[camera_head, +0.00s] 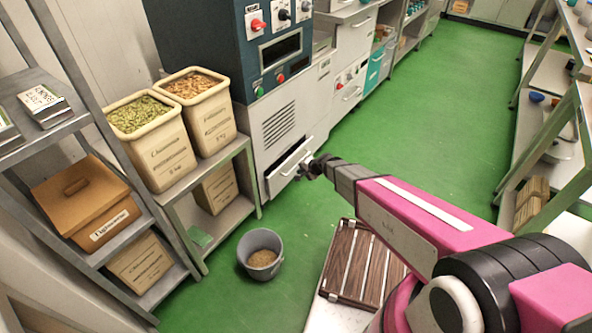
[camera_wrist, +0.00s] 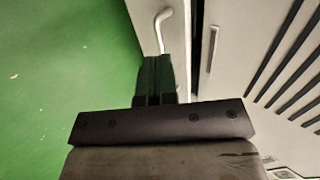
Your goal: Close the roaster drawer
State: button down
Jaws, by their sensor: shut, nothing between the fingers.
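The roaster (camera_head: 280,110) is a tall dark teal and pale grey machine with knobs, a display and a vent grille. Its drawer (camera_head: 285,176) is low on the front, below the grille, and stands partly open. In the wrist view the pale drawer front (camera_wrist: 147,22) has a bent light handle (camera_wrist: 162,28), and a dark gap separates it from the roaster body. My gripper (camera_head: 306,169) is at the drawer front, by its right part. In the wrist view its fingers (camera_wrist: 157,60) are together and empty, just below the handle; I cannot tell whether they touch it.
A grey bucket (camera_head: 260,254) with brown contents stands on the green floor in front of the shelf. Open bins of green and brown nuts (camera_head: 200,105) stand on the low shelf left of the roaster. A slatted wooden rack (camera_head: 357,262) lies beneath my arm. The aisle beyond is clear.

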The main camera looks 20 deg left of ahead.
aim_at(279, 172)
jog(key=x, duration=0.4)
jog(key=a+r+x, duration=0.1)
jog(key=x, duration=0.6)
jog(key=shift+w+a+r, duration=0.1)
jog(key=shift+w+a, duration=0.25)
jog(key=shift+a, duration=0.45)
jog(key=a, duration=0.1)
jog(key=w+a, duration=0.1)
jog(key=a, duration=0.2)
jog(key=shift+w+a, duration=0.3)
jog(key=shift+a, duration=0.1)
jog(key=shift+r, duration=0.2)
